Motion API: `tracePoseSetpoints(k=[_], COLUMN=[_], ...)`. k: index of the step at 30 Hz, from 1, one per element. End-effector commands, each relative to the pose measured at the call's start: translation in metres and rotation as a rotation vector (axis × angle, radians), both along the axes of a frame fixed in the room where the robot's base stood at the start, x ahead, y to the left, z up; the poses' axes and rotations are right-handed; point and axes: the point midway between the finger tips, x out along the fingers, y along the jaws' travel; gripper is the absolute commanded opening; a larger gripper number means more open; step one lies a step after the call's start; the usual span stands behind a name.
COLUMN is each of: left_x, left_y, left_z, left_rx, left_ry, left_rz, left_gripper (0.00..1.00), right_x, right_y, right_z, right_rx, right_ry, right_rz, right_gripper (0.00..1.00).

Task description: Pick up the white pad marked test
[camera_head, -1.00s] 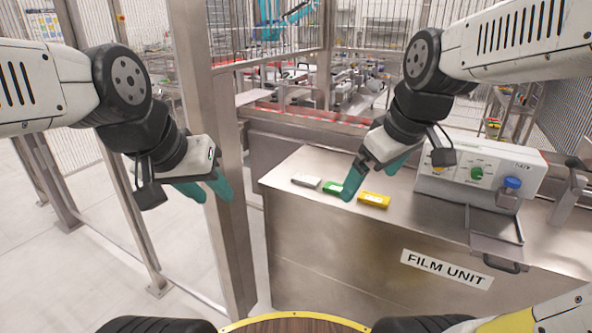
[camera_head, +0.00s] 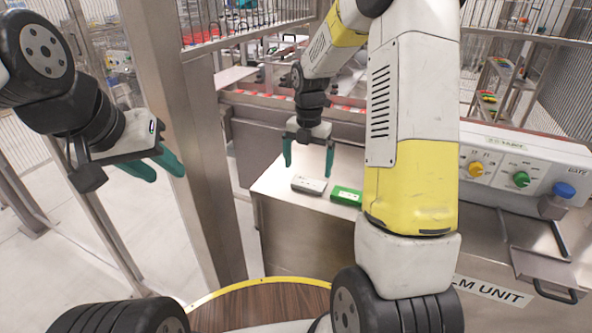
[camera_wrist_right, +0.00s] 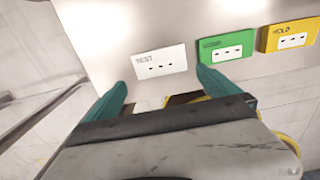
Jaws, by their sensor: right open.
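The white pad marked TEST (camera_wrist_right: 160,63) lies flat on the steel table top; in the head view it is the pale pad (camera_head: 308,185) at the left of the row. My right gripper (camera_head: 308,172) is open above the white pad, with its teal fingers spread to either side. In the right wrist view the open fingers (camera_wrist_right: 160,92) point toward the pad, which lies between and beyond the tips, with nothing held. My left gripper (camera_head: 162,170) hangs at the left beside the post, away from the table, its two teal fingers apart and empty.
A green pad (camera_wrist_right: 222,58) lies right of the white pad, and a yellow pad marked HOLD (camera_wrist_right: 289,38) lies beyond it. The control box (camera_head: 520,170) with knobs stands at the table's right. A steel post (camera_head: 190,130) stands left of the table.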

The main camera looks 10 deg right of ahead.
Motion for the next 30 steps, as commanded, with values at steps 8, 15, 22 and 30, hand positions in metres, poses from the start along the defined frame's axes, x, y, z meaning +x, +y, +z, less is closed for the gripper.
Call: tracePoseSetpoints(k=[8, 15, 22, 30], left_x=[0.000, 0.000, 0.000, 0.000], left_y=[0.000, 0.000, 0.000, 0.000], left_z=[0.000, 0.000, 0.000, 0.000], left_rx=[0.000, 0.000, 0.000, 0.000], left_ry=[0.000, 0.000, 0.000, 0.000], left_rz=[0.000, 0.000, 0.000, 0.000], left_gripper=[0.36, 0.36, 0.36, 0.36], right_x=[0.002, 0.003, 0.003, 0.003], right_y=[-0.003, -0.003, -0.003, -0.003], right_z=[-0.038, -0.060, -0.060, -0.060], right_rx=[-0.001, 0.000, 0.000, 0.000], right_ry=[0.003, 0.001, 0.000, 0.000], right_rz=[0.000, -0.001, -0.002, -0.002], right_gripper=[1.00, 1.00, 0.96, 0.51])
